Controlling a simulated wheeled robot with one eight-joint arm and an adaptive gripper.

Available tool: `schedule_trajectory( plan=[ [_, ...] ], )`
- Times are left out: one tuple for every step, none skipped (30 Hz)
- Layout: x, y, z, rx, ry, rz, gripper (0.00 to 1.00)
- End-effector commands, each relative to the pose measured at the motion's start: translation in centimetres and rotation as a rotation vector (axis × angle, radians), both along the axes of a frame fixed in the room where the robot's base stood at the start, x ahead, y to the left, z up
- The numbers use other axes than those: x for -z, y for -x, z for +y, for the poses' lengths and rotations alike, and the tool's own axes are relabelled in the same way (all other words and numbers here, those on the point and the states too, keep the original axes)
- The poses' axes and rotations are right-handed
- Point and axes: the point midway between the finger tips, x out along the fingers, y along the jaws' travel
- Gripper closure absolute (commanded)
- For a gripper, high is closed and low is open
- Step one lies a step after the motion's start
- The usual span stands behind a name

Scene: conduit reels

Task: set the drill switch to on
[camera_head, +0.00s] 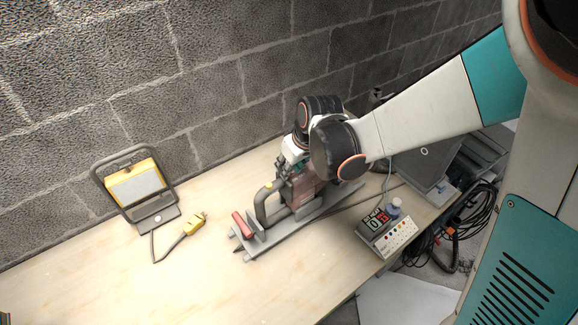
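A tool that looks like the drill (265,209) lies on a long grey stand (285,232) on the workbench, with a dark curved handle and a red part at its left end. My arm reaches in from the right. My gripper (292,172) points down over the tool's reddish-brown body, close to it or touching; I cannot tell which. My wrist covers part of the tool, and the fingertips are too small and covered to read. I cannot make out the drill switch.
A yellow work lamp (136,186) stands at the left, with a yellow plug (195,224) on its cable. Grey cases (428,164) stand behind.

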Motion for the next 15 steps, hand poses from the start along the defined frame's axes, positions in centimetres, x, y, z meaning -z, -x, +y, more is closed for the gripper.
schedule_trajectory(
  plan=[
    [-0.6,0.2,-0.1,0.0,0.0,0.0,0.73],
    [-0.9,0.3,-0.2,0.001,0.0,0.0,0.73],
    [-1.4,0.6,-0.4,0.001,0.0,0.0,0.73],
    [-1.9,0.7,-0.5,0.001,0.0,0.0,0.73],
    [-2.3,0.9,-0.6,0.001,0.0,0.0,0.73],
    [-2.9,1.1,-0.7,0.001,0.0,0.0,0.73],
    [-3.4,1.2,-0.8,0.0,0.0,0.0,0.73],
    [-3.8,1.4,-0.9,0.0,0.0,0.0,0.73],
    [-4.4,1.6,-1.1,0.0,0.0,0.0,0.73],
    [-4.8,1.8,-1.2,0.0,0.0,0.0,0.73],
    [-5.3,2.0,-1.3,-0.001,0.0,0.0,0.73],
    [-5.9,2.2,-1.4,-0.001,0.0,0.0,0.73],
    [-6.4,2.4,-1.5,-0.001,0.0,0.0,0.73],
    [-6.8,2.5,-1.6,-0.001,0.0,0.0,0.73],
    [-7.3,2.7,-1.7,-0.001,0.0,0.0,0.73]
  ],
)
